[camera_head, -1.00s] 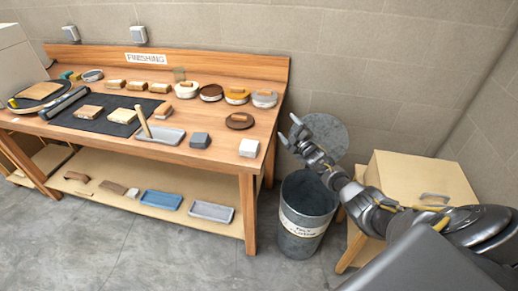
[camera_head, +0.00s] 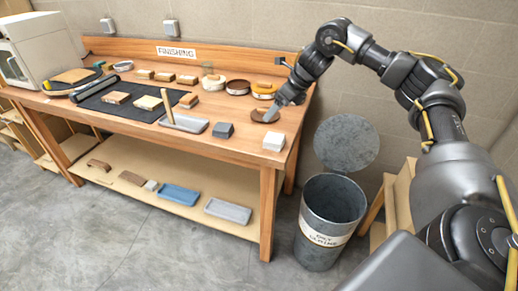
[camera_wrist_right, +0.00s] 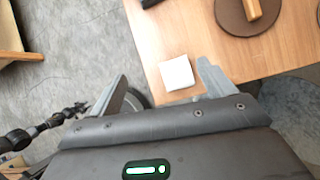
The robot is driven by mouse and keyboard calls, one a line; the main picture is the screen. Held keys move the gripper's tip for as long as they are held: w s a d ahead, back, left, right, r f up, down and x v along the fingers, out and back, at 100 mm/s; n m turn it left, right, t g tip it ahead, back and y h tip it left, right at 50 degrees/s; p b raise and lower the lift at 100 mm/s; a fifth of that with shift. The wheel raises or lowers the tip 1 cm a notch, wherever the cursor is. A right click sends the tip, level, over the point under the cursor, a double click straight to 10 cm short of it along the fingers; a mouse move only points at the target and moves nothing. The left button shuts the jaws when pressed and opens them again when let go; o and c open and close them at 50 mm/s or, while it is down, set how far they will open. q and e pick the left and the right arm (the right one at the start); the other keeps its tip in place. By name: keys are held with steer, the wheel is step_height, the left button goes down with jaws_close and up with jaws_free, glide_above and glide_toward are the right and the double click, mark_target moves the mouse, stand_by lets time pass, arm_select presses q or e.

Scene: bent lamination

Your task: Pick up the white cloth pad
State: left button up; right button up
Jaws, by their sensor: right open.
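The white cloth pad (camera_head: 274,142) is a small white block lying near the right front corner of the wooden workbench (camera_head: 215,147). In the right wrist view the pad (camera_wrist_right: 177,73) lies between the lines of the two fingers, nearer the right one, close to the bench edge. My right gripper (camera_head: 275,90) is open and empty, above the bench's right end and behind the pad in the head view. Its fingers also show in the wrist view (camera_wrist_right: 163,77). It does not touch the pad. My left gripper is out of view.
A brown round pad with a wooden handle (camera_wrist_right: 240,15) sits beside the white pad. A dark grey block (camera_head: 223,130) and a grey tray (camera_head: 185,123) lie to its left. A grey bin (camera_head: 318,245) stands right of the bench.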

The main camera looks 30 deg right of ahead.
steer(key=s+d+f+n+g+h, duration=0.1)
steer(key=s+d+h, duration=0.1)
steer(key=s+d, duration=0.1)
glide_above(275, 138)
steer(key=s, duration=0.2)
steer(key=shift+s+d+f, duration=0.1)
steer(key=shift+d+f, duration=0.15)
steer(key=shift+f, duration=1.15)
steer(key=shift+d+f, duration=0.2)
steer(key=shift+f, duration=1.2)
steer(key=p+x, duration=0.1)
steer(key=x, duration=0.3)
steer(key=shift+s, duration=0.1)
steer(key=shift+w+f, duration=0.2)
steer(key=shift+f, duration=0.4)
steer(key=c, duration=1.1)
steer(key=shift+o, duration=0.2)
steer(key=shift+r, duration=0.1)
